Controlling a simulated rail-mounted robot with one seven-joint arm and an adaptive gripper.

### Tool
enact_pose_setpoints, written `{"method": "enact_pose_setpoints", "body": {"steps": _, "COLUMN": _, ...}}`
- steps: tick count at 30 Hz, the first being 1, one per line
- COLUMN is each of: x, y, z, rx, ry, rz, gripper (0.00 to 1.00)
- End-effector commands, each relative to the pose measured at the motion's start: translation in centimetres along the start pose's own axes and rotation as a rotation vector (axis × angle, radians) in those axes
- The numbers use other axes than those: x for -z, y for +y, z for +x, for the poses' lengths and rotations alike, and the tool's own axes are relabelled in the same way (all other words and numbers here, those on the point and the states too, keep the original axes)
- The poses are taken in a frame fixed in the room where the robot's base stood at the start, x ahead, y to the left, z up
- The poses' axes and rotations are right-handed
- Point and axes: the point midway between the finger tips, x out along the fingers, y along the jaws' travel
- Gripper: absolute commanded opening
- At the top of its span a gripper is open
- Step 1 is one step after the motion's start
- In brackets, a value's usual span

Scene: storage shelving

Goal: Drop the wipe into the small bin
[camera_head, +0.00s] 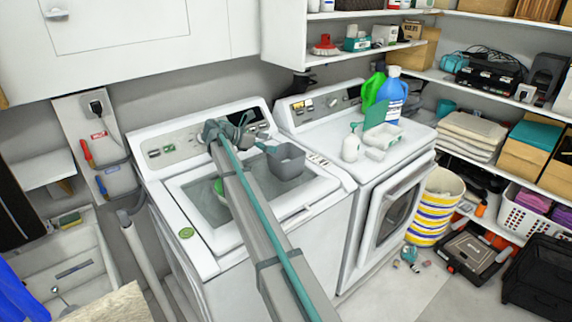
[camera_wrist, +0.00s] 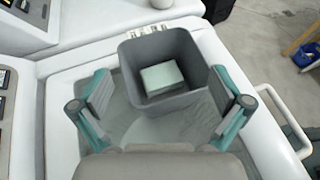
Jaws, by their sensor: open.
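The small grey bin (camera_head: 286,160) stands upright on the lid of the left washer, near its back right. In the wrist view the bin (camera_wrist: 128,72) is seen from above, and a pale green wipe (camera_wrist: 162,78) lies inside on its floor. The wipe is hidden by the bin's walls in the head view. My gripper (camera_head: 241,138) is over the washer lid, left of the bin. In the wrist view my gripper (camera_wrist: 162,92) is open and empty, its fingers apart on either side of the bin's near part; I cannot tell whether they touch it.
The washer lid (camera_wrist: 70,125) is otherwise mostly clear; a green item (camera_head: 219,186) is partly behind my arm. The right machine holds a blue bottle (camera_head: 392,95), a white bottle (camera_head: 350,148) and a pale box (camera_head: 383,134). Its control panel rises behind. Shelves (camera_head: 490,85) line the right wall.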

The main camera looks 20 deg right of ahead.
Motion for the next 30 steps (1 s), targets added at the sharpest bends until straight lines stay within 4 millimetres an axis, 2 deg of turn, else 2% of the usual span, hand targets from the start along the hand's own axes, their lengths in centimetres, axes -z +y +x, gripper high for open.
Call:
{"method": "enact_pose_setpoints", "body": {"steps": 3, "x": 0.0, "y": 0.1, "z": -1.8, "rx": -0.002, "ry": 0.0, "rz": 0.0, "gripper": 1.0}}
{"method": "enact_pose_setpoints", "body": {"steps": 7, "x": 0.0, "y": 0.0, "z": -2.8, "rx": 0.0, "ry": 0.0, "rz": 0.0, "gripper": 1.0}}
{"method": "enact_pose_setpoints", "body": {"steps": 23, "x": 0.0, "y": 0.0, "z": -3.2, "rx": 0.0, "ry": 0.0, "rz": 0.0, "gripper": 1.0}}
{"method": "enact_pose_setpoints", "body": {"steps": 26, "x": -0.3, "y": -0.5, "z": -3.5, "rx": 0.001, "ry": -0.008, "rz": 0.008, "gripper": 1.0}}
{"method": "enact_pose_setpoints", "body": {"steps": 30, "x": -1.6, "y": -2.5, "z": -4.8, "rx": 0.008, "ry": -0.045, "rz": 0.043, "gripper": 1.0}}
